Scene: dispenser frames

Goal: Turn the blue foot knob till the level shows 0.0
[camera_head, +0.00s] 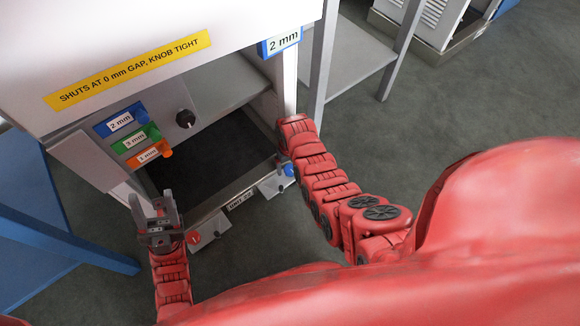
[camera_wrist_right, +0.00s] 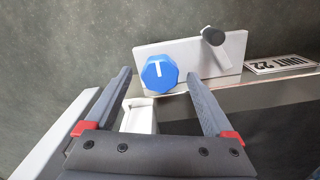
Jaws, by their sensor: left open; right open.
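The blue foot knob (camera_wrist_right: 160,73) has a white T-shaped mark on its face and sits on a pale foot plate (camera_wrist_right: 228,55). In the head view the blue knob (camera_head: 289,169) shows low at the cabinet's right front corner. My right gripper (camera_wrist_right: 159,76) is open, with its fingers to either side of the knob in the picture; I cannot tell whether they touch it. My right arm hides this gripper in the head view. My left gripper (camera_head: 155,204) is open and empty near the left front corner. No level reading is legible.
The cabinet (camera_head: 140,35) has a yellow warning label, a black knob (camera_head: 185,118) and blue, green and orange tagged pieces. A red knob (camera_head: 194,238) is on the left foot plate. A unit label (camera_wrist_right: 282,64) is beside the right plate. A blue table (camera_head: 30,200) stands left.

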